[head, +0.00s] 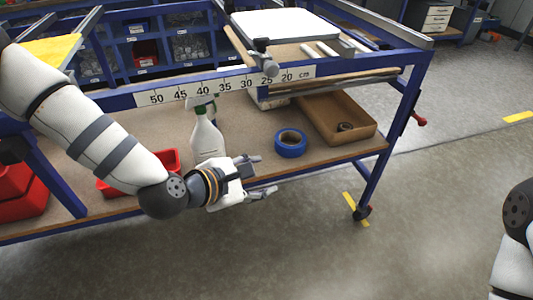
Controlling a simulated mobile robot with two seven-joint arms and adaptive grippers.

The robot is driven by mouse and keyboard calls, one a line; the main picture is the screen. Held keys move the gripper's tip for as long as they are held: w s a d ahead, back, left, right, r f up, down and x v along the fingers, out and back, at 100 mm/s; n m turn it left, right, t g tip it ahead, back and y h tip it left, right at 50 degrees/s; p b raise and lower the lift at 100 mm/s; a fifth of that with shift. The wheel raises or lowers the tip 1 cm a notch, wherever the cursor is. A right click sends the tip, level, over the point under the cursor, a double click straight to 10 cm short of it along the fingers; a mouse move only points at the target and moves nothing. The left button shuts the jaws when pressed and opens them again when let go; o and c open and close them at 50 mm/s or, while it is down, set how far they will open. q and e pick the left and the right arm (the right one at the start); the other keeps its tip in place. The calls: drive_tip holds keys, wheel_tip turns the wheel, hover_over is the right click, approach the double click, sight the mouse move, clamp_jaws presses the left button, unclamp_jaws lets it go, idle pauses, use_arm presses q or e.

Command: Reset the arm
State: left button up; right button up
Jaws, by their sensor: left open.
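My left arm reaches in from the left. My left gripper (266,174) is open and empty, with its fingers pointing right, in front of the lower shelf's front edge. It shows near a white spray bottle (207,138) and a roll of blue tape (291,143), apart from the tape. Part of my right arm shows at the right edge, but its gripper is out of view.
A blue-framed workbench (395,125) has a lower shelf with a cardboard box (352,137) and a red bin (168,160) partly behind my left arm. Red bins (22,202) stand at the left. The grey floor (300,250) in front is clear.

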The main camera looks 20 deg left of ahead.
use_arm(q)
drive_tip(key=s+f+m+g, duration=0.5)
drive_tip(key=s+f+m, duration=0.2)
drive_tip(key=s+f, duration=0.45)
drive_tip(key=s+a+f+m+g+y, duration=0.1)
drive_tip(key=s+a+m+g, duration=0.1)
drive_tip(key=s+m, duration=0.3)
drive_tip(key=s+a+f+m+g+y+p, duration=0.1)
drive_tip(key=s+m, duration=0.4)
drive_tip(key=s, duration=0.8)
drive_tip(key=s+a+f+m+g+y, duration=0.2)
drive_tip(key=s+a+m+g, duration=0.3)
drive_tip(key=s, duration=0.4)
drive_tip(key=shift+s+a+y+p, duration=0.2)
drive_tip(key=shift+s+y+p, duration=0.1)
drive_tip(key=shift+y+p, duration=0.15)
use_arm(e)
drive_tip(key=shift+w+r+t, duration=0.5)
drive_tip(key=shift+w+r, duration=0.7)
